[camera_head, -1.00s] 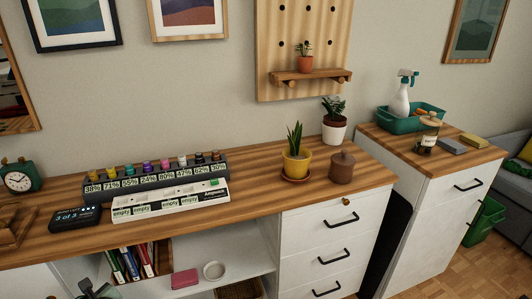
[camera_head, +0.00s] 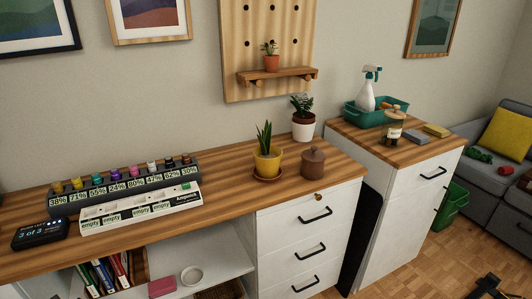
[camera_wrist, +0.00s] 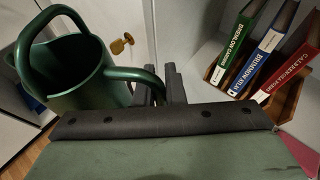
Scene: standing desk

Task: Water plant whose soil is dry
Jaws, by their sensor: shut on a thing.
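A green watering can (camera_wrist: 85,85) shows in the wrist view at the left, its open top facing the camera. My gripper (camera_wrist: 168,88) is shut on the can's handle, beside the white cabinet and open shelf. My gripper is not visible in the head view. Three potted plants show there: a spiky one in a yellow pot (camera_head: 267,166) on a saucer, a leafy one in a white and brown pot (camera_head: 303,127), and a small one in a terracotta pot (camera_head: 271,63) on the wall shelf. The soil is too small to judge.
A brown lidded jar (camera_head: 313,162) stands close right of the yellow pot. Books (camera_wrist: 262,50) stand in the shelf near my gripper. A gap separates the two cabinets.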

